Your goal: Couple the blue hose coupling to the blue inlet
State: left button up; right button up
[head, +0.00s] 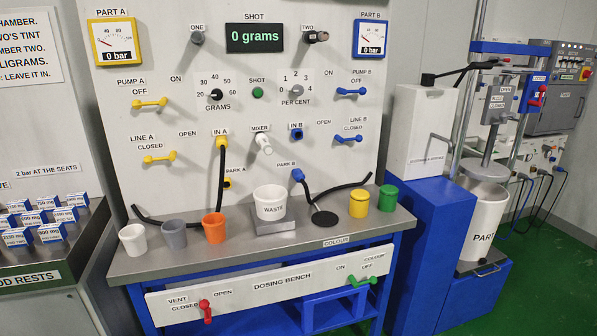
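The blue hose coupling (298,175) sits at the park B spot on the panel. A black hose (340,188) runs from it down toward the bench top and off to the right. The blue inlet (296,134), labelled IN B, is on the panel above it and has nothing on it. The coupling and the inlet are apart. Neither of my grippers is in view.
A yellow coupling (221,142) with a black hose sits at IN A. A waste cup (270,202) stands on a scale on the bench (200,245). Several coloured cups stand along the bench. The blue line B handle (348,138) is right of the inlet.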

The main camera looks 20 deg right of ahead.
aim_at(298, 175)
jog(key=z, duration=0.55)
jog(key=i, duration=1.6)
jog(key=u, duration=0.5)
